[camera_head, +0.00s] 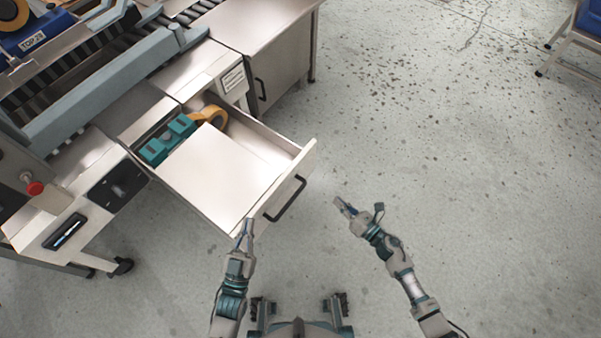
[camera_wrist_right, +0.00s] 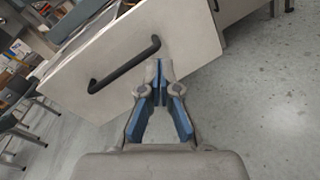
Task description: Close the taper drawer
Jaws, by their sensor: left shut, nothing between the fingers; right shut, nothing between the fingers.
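The taper drawer (camera_head: 215,178) is pulled well out of the machine bench. It holds a teal tool (camera_head: 168,138) and a roll of yellow tape (camera_head: 211,116) near its back. Its front panel carries a black bar handle (camera_head: 285,199), which also shows in the right wrist view (camera_wrist_right: 124,64). My left gripper (camera_head: 245,228) is shut and empty at the near left corner of the drawer front; whether it touches cannot be told. My right gripper (camera_head: 341,203) is shut and empty, to the right of the handle and apart from it in the head view.
The bench with a roller conveyor (camera_head: 95,75) stands behind and left of the drawer. A red button (camera_head: 34,187) is on its control panel. A metal cabinet (camera_head: 262,45) adjoins it.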

